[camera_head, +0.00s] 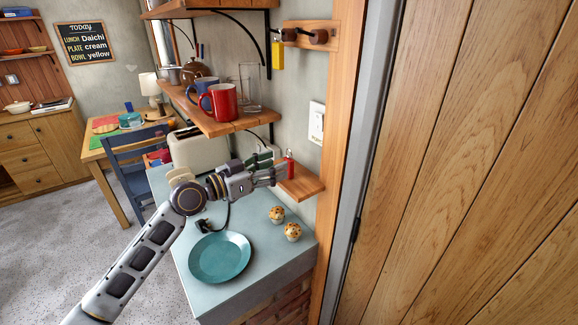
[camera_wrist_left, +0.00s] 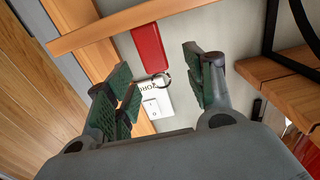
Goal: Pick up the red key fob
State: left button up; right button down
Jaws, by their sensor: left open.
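The red key fob (camera_head: 290,166) is at the small wooden shelf (camera_head: 301,184) below the light switch. In the left wrist view the fob (camera_wrist_left: 149,47) shows as a red block with a metal ring, near the shelf's edge (camera_wrist_left: 100,27). My left gripper (camera_head: 279,174) is open, with its fingers reaching toward the fob from the left. In the wrist view its green-padded fingertips (camera_wrist_left: 157,66) lie on either side of the fob, with gaps to both. I cannot tell how deep the fob sits between them. My right gripper is not in view.
A shelf with red (camera_head: 220,103) and blue mugs is above my left gripper. A yellow tag (camera_head: 277,56) hangs from a peg. A wooden door frame (camera_head: 340,120) stands close right.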

aim_at(289, 158)
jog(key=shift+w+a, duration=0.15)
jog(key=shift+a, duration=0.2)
pick_arm(q)
jog(key=shift+p+x, duration=0.6)
jog(key=shift+x, duration=0.45)
jog(key=shift+w+d+r+p, duration=0.1)
jog(key=shift+w+d+p, duration=0.15)
jog(key=shift+d, duration=0.3)
jog(key=shift+w+d+r+p, duration=0.1)
jog(key=shift+w+d+p, duration=0.1)
jog(key=shift+d, duration=0.3)
jog(key=shift+w+d, duration=0.3)
jog(key=shift+d, duration=0.05)
jog(key=shift+f, duration=0.1)
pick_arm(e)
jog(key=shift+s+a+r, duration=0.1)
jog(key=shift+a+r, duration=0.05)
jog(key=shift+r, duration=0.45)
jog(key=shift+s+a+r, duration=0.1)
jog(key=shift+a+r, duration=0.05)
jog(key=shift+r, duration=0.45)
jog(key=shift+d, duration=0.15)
